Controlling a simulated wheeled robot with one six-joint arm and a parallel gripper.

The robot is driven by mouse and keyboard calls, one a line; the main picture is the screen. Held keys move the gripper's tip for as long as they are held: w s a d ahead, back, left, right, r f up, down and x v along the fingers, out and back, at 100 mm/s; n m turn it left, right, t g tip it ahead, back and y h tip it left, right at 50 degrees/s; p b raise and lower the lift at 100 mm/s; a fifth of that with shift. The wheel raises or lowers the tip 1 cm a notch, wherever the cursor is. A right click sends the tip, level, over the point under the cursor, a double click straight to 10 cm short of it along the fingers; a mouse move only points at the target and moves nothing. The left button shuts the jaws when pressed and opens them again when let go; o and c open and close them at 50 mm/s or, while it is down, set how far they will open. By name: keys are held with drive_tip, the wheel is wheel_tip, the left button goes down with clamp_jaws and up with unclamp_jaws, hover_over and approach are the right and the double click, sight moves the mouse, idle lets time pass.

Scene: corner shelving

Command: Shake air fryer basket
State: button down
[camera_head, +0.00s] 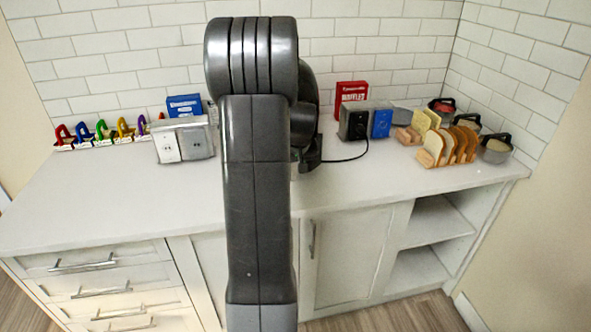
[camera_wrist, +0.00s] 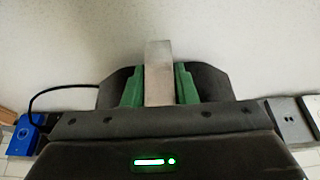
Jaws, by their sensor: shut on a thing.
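My gripper (camera_wrist: 159,85) shows in the wrist view with green pads pressed on both sides of a plain grey metallic bar (camera_wrist: 158,58). The bar looks like a handle, but I cannot tell what it belongs to. In the head view my dark arm fills the middle and hides most of the gripper and what it holds. No air fryer or basket can be made out clearly; the counter behind my arm is hidden.
The white counter (camera_head: 120,200) is clear at left front. An outlet box (camera_head: 184,140) stands left of my arm. A dark cable (camera_head: 346,159) runs from the black-and-blue outlet box (camera_head: 365,122) toward my gripper. Bread racks (camera_head: 448,145) and pots (camera_head: 495,148) stand at right.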

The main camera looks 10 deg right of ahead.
drive_tip(key=c, duration=1.2)
unclamp_jaws()
drive_tip(key=shift+o, duration=0.2)
drive_tip(key=b+v, duration=0.1)
drive_tip(key=v, duration=1.3)
drive_tip(key=shift+s, duration=0.1)
